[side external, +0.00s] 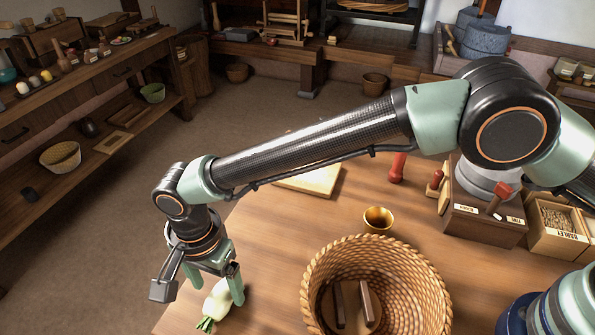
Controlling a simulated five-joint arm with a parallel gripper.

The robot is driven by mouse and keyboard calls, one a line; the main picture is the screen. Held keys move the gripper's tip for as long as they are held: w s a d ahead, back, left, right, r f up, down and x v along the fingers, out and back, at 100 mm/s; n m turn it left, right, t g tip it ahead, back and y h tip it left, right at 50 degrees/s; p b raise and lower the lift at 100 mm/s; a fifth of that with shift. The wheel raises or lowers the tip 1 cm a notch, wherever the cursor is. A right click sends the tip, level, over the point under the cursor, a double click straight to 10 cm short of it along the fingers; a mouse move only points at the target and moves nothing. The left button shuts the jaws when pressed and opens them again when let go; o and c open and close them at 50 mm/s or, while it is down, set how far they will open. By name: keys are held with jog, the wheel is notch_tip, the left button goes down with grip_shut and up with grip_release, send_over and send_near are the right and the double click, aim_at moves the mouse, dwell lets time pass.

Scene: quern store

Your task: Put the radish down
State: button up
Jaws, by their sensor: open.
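The white radish (219,300) lies on the wooden table (262,265) near its left edge, with its green leaves toward the bottom of the picture. My gripper (207,284) is above and around the radish, pointing down, with its jaws open. One green finger overlaps the right side of the radish in the picture. I cannot tell whether a finger touches it. The upper end of the radish is partly hidden behind the gripper.
A large wicker basket (425,270) with wooden pieces inside stands right of my gripper. Behind it are a small brass cup (378,220), a pale board (312,180) and a red pestle-like piece (397,167). Labelled wooden boxes (557,222) stand at the right. Bare table lies between gripper and basket.

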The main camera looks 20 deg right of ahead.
aim_at(219, 292)
notch_tip(219, 292, up, 10)
jog(key=w+d+r+n+t+y, duration=0.1)
jog(key=w+d+r, duration=0.25)
jog(key=d, duration=0.25)
jog(key=w+d+r+n, duration=0.1)
jog(key=w+d+r, duration=0.2)
jog(key=d+r, duration=0.3)
jog(key=s+d+r+n+t, duration=0.1)
jog(key=s+d+r+n, duration=0.1)
jog(key=d, duration=0.9)
jog(key=s+d+r+n+t, duration=0.1)
jog(key=d+r+n+t, duration=0.15)
jog(key=d, duration=0.95)
jog(key=s+d+f+n+t+h, duration=0.1)
jog(key=s+d+f+n, duration=0.1)
jog(key=s+d, duration=0.5)
jog(key=shift+d+f, duration=0.35)
jog(key=shift+d, duration=0.85)
